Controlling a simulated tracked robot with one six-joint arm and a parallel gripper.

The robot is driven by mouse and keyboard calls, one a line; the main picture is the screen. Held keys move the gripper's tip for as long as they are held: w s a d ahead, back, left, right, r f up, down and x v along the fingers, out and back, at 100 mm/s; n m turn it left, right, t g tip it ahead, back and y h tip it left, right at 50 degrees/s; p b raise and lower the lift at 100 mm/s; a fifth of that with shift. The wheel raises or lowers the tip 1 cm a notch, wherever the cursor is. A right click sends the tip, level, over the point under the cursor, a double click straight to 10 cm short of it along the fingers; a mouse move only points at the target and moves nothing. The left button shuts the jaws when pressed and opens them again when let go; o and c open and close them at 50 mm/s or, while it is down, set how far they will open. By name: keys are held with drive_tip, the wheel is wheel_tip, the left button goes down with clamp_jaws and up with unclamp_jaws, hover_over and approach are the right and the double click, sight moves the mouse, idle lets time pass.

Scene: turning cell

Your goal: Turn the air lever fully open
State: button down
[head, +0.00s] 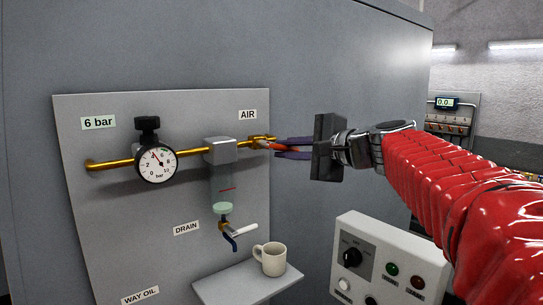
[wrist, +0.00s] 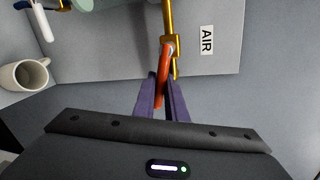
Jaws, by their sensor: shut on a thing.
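The air lever (head: 272,145) is an orange-red handle on a brass valve (head: 257,139) at the right end of the brass pipe, below the AIR label (head: 248,114). In the wrist view the lever (wrist: 164,92) runs from the brass valve (wrist: 171,42) down between my fingers. My gripper (head: 280,147) has purple fingers and is shut on the lever's free end. It comes at the lever from the right.
A pressure gauge (head: 157,164) and a clear filter bowl (head: 222,185) hang on the panel left of the valve. Below are a drain tap (head: 232,234), a cream mug (head: 270,258) on a shelf (head: 248,287), and a control box (head: 386,262). The wall right of the panel is bare.

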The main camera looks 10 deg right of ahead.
drive_tip(key=shift+d+r+n+h, duration=0.1)
drive_tip(key=shift+r+n+h, duration=0.35)
drive_tip(key=shift+n, duration=0.85)
drive_tip(key=shift+r, duration=0.15)
drive_tip(key=c, duration=1.8)
unclamp_jaws()
drive_tip(key=shift+r, duration=0.1)
drive_tip(key=v, duration=1.3)
drive_tip(key=shift+s+f, duration=0.3)
drive_tip(key=shift+s, duration=0.05)
drive_tip(key=shift+d, duration=0.2)
